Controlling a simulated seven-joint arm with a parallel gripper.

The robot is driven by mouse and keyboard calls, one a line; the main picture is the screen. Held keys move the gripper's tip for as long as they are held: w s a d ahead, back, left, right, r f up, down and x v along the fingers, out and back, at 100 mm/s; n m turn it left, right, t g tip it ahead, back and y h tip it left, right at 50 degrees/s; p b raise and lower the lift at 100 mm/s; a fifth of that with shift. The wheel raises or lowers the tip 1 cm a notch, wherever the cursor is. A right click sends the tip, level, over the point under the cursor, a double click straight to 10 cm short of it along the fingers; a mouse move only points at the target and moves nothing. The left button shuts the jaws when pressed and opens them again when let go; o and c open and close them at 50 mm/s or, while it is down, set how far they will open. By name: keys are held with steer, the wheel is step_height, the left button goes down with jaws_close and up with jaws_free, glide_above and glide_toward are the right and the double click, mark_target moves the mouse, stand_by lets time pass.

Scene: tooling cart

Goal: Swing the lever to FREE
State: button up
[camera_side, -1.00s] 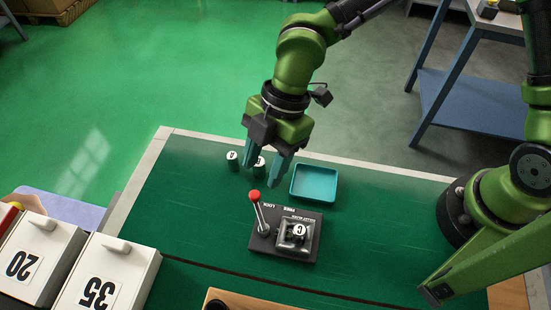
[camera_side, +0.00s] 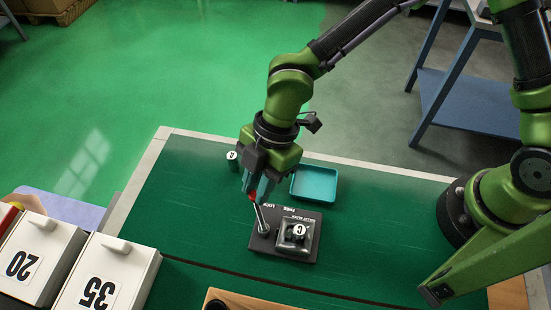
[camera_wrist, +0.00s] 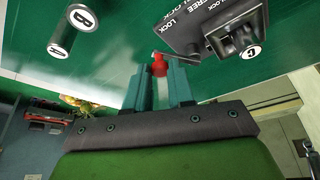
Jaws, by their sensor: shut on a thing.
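The lever (camera_side: 261,217) has a metal shaft and a red knob. It stands on a dark base plate (camera_side: 262,250) marked LOCK and FREE, and leans toward the LOCK label side. My gripper (camera_side: 256,195) is shut on the lever's red knob; only a little of the red shows between the teal fingers. The wrist view shows the red knob (camera_wrist: 159,66) between the fingertips (camera_wrist: 160,72). Beside the lever on the same plate is a grey holder with a part (camera_side: 299,231) marked C.
A teal tray (camera_side: 314,199) lies just right of my gripper. A dark cylinder marked A (camera_side: 232,163) stands behind on the green top. White boxes marked 20 (camera_side: 32,255) and 35 (camera_side: 108,275) stand at the left.

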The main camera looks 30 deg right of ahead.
steer(key=shift+d, duration=0.1)
jaws_close()
steer(key=shift+s+d+m+t, duration=0.2)
steer(key=shift+d+m+t, duration=0.2)
steer(key=shift+m, duration=0.6)
steer(key=m, duration=0.1)
steer(key=s+d+m+t, duration=0.1)
steer(key=m, duration=0.1)
steer(key=shift+s+d+r, duration=0.1)
steer(key=m, duration=0.2)
steer(key=s+m+t, duration=0.1)
steer(key=shift+s+d+m+t, duration=0.3)
steer(key=shift+d+m, duration=0.1)
steer(key=shift+s+d+m+t+h, duration=0.15)
steer(key=shift+s+m+t+h, duration=0.2)
steer(key=shift+m, duration=0.5)
steer(key=shift+s+d+m+t+h, duration=0.15)
steer(key=shift+s+m, duration=0.3)
steer(key=shift+m, duration=0.4)
steer(key=o, duration=0.9)
jaws_free()
steer(key=v, duration=1.6)
steer(key=shift+s+r, duration=0.2)
steer(key=shift+r, duration=0.2)
